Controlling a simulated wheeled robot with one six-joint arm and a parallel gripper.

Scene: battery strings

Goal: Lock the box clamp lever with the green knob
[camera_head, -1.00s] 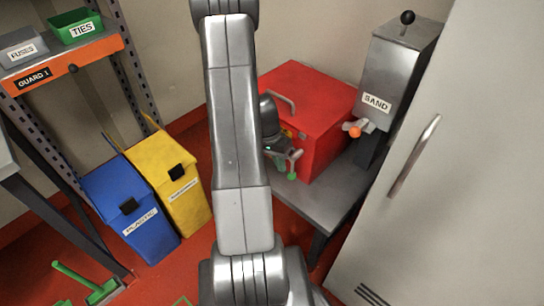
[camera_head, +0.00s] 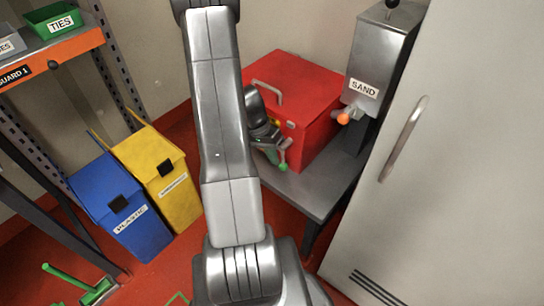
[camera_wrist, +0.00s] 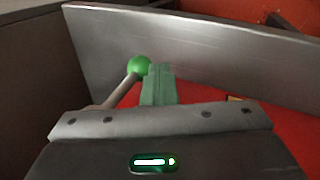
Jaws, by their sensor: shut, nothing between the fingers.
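The red box (camera_head: 318,98) stands on a grey metal table, with its lid closed and a handle on top. The clamp lever's green knob (camera_head: 283,166) hangs low at the box's front left; in the wrist view the knob (camera_wrist: 139,66) is a bright green ball on a slanted grey rod (camera_wrist: 119,90). My gripper (camera_head: 273,153) is at the box's front, close by the knob. In the wrist view its green fingers (camera_wrist: 158,85) are shut together, empty, just right of the knob. Whether they touch it I cannot tell. The clamp's base is hidden behind my gripper.
The grey table (camera_head: 309,194) has bare room in front of the box. A sand dispenser (camera_head: 378,62) with an orange knob (camera_head: 343,118) stands right of it. A pale cabinet (camera_head: 400,210) closes the right side. Blue (camera_head: 120,205) and yellow (camera_head: 165,180) bins stand left.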

